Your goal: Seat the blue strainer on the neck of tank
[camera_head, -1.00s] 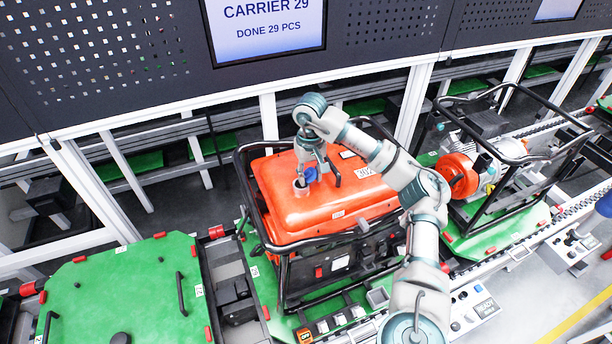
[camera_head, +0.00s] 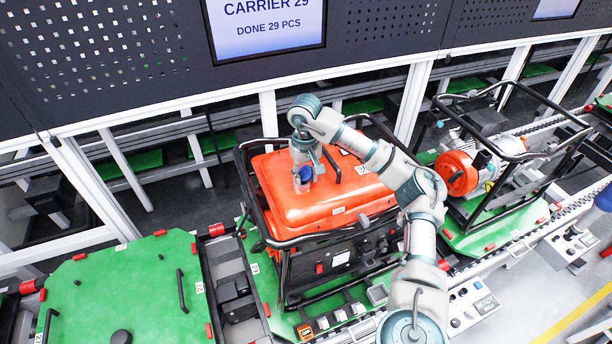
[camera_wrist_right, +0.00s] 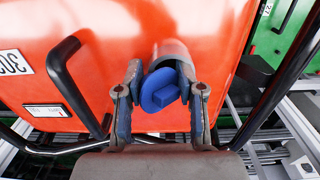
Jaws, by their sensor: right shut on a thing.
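The orange tank (camera_head: 285,205) sits in a black tube frame on a green pallet. Its short grey neck (camera_wrist_right: 172,50) stands up from the top and shows just beyond the strainer in the right wrist view. The blue strainer (camera_wrist_right: 160,90) is a round cap with a raised bar, held between the fingers of my right gripper (camera_wrist_right: 160,105). In the head view the strainer (camera_head: 306,172) appears over the neck, with my right gripper (camera_head: 304,176) around it. I cannot tell whether the strainer touches the neck. My left gripper is not in view.
A black handle (camera_wrist_right: 75,85) rises from the tank top beside the gripper. Black frame tubes (camera_head: 252,200) surround the tank. A second framed machine (camera_head: 480,165) stands to the right, and an empty green pallet (camera_head: 130,290) lies to the left.

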